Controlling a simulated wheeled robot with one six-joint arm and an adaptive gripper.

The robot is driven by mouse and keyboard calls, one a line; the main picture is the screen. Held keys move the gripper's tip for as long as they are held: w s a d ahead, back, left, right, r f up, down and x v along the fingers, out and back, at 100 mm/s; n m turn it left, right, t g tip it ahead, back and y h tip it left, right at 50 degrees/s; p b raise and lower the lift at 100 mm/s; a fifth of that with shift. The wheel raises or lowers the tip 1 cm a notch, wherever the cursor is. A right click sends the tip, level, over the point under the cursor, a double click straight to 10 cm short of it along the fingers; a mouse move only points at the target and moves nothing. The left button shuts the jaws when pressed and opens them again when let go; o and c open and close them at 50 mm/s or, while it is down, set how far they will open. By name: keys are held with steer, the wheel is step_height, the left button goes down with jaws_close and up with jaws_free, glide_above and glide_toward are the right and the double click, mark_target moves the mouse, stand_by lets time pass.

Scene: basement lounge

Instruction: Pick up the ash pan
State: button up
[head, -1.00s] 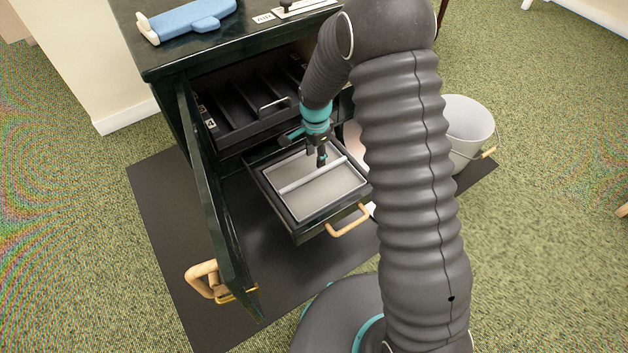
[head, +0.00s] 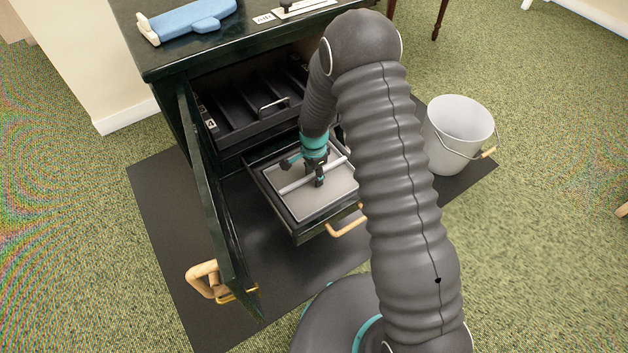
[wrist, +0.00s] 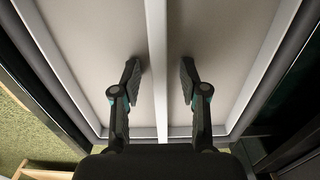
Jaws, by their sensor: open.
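The ash pan (head: 322,200) is a shallow dark tray with a grey inside, a pale bar (head: 298,185) across it and a tan front handle (head: 345,226). It sticks out of the lower part of the dark green stove. My gripper (head: 319,183) is low over the pan at the bar. In the wrist view, my gripper (wrist: 160,75) is open, with one finger on each side of the bar (wrist: 158,60) and gaps on both sides. My arm hides the pan's right side in the head view.
The open stove door (head: 215,200) stands left of the pan. A dark grate drawer (head: 255,125) is above it. A white bucket (head: 458,130) stands at the right on the black mat (head: 165,225).

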jaws_close()
steer(key=shift+r, duration=0.1)
